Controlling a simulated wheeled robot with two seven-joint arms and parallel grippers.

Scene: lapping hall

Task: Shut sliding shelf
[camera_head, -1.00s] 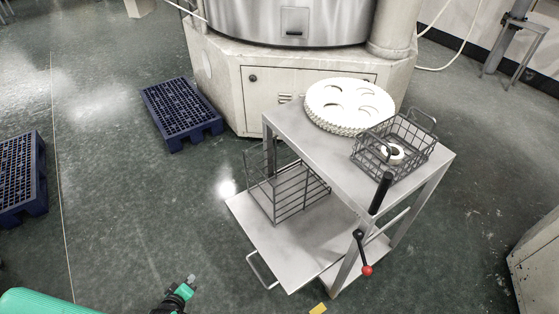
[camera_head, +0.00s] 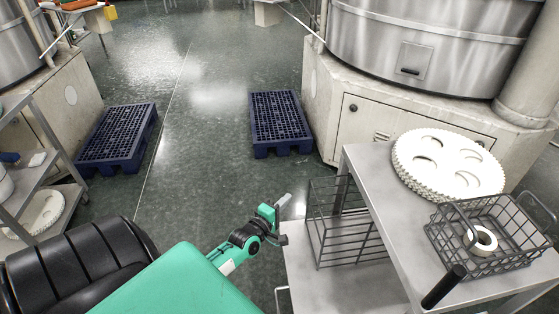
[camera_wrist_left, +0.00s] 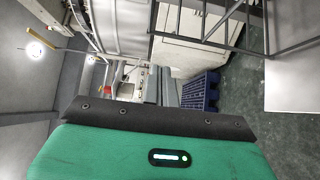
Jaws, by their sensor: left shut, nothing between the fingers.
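The sliding shelf (camera_head: 312,272) is the lower light-grey metal plate of a cart. It sticks out to the left from under the cart's top (camera_head: 378,190). A dark wire rack (camera_head: 345,240) stands on it. The shelf's bar handle (camera_head: 279,300) shows in part at the bottom edge. My left gripper (camera_head: 284,202) is shut and empty, just left of the rack and the shelf's far left corner in the picture; I cannot tell whether it touches either. A grey plate, probably the shelf (camera_wrist_left: 293,85), shows in the left wrist view. My right gripper is out of view.
White toothed discs (camera_head: 448,165) and a wire basket (camera_head: 490,235) holding a white ring (camera_head: 482,241) sit on the cart's top. A large machine (camera_head: 400,110) stands behind. Blue pallets (camera_head: 280,122) (camera_head: 117,138) lie on the floor, with open floor between them.

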